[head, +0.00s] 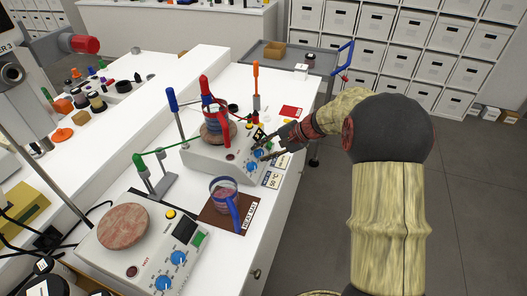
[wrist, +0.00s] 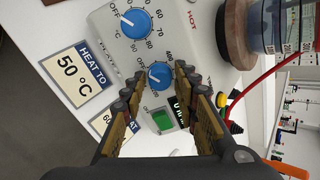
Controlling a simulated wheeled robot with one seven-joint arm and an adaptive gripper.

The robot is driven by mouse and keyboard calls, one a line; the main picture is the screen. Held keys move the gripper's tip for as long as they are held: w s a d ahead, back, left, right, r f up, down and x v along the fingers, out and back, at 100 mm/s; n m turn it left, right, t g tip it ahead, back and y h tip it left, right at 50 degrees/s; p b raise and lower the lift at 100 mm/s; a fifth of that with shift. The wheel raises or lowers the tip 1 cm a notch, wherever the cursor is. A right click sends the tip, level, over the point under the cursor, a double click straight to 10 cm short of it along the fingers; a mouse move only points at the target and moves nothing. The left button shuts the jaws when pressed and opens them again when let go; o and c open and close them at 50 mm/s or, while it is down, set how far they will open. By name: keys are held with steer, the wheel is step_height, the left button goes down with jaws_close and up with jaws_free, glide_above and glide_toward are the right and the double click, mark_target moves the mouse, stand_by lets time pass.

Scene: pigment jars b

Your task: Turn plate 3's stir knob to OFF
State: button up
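My gripper (wrist: 159,76) is at the front panel of the far hot plate (head: 205,157), and it shows there in the head view (head: 262,149). In the wrist view its fingers are apart, one on each side of the lower blue knob (wrist: 160,75), whose dial carries OFF and 400 marks. Small gaps seem to separate the fingertips from the knob; contact is unclear. This knob's white mark is small and its exact setting is hard to read. The upper blue knob (wrist: 132,25) has a °C dial. I cannot read a plate number.
A green switch (wrist: 162,119) and a display (wrist: 180,112) sit beside the fingers. A beaker (head: 217,115) stands on the far plate's top. A nearer hot plate (head: 125,258) and a blue-handled jug (head: 224,195) on a brown mat are closer. Clear floor lies right.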

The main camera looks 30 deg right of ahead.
steer(key=v, duration=1.2)
stand_by(0.4)
steer(key=s+a+f+n+g+h, duration=0.2)
steer(key=s+f+n+g+h, duration=0.15)
steer(key=s, duration=0.75)
steer(key=s+a+r+n+t+h, duration=0.1)
steer(key=s+a+r+n, duration=0.4)
steer(key=s+a, duration=0.2)
steer(key=s+a+r+n+t+h, duration=0.1)
steer(key=s+a+r+n, duration=0.3)
steer(key=s+a, duration=0.4)
steer(key=shift+s+a+r+n+h, duration=0.15)
steer(key=shift+a+r+n+h, duration=0.2)
steer(key=shift+a+r+h, duration=0.35)
steer(key=shift+r+t, duration=0.15)
steer(key=shift+t, duration=0.1)
steer(key=shift+c, duration=0.7)
